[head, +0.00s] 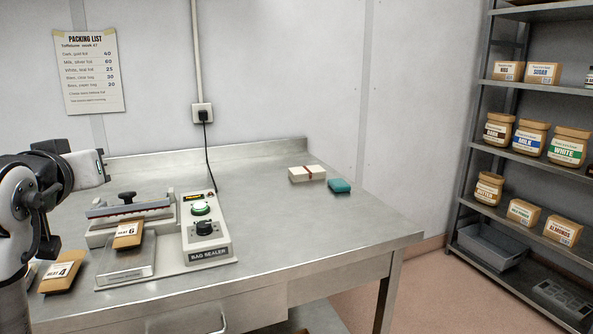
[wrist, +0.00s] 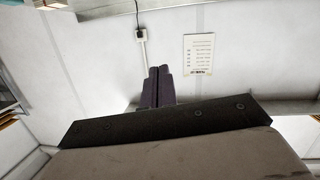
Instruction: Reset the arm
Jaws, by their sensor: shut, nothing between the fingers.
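My gripper (wrist: 157,74) shows in the wrist view as two dark fingers side by side, closed together with nothing between them. They stand out against the pale wall. My arm, white and black, is folded at the left edge of the head view, over the left end of the steel bench (head: 330,225). Its lower part is cut off by the frame, and I cannot make out the fingers there. The arm holds no object that I can see.
The bag sealer (head: 209,232) stands near the arm, with a pouch (head: 128,235) on its plate and another pouch (head: 61,272) to its left. A white box (head: 307,174) and teal block (head: 339,186) lie farther right. The bench's right half is mostly clear. A stocked shelf (head: 518,150) stands right.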

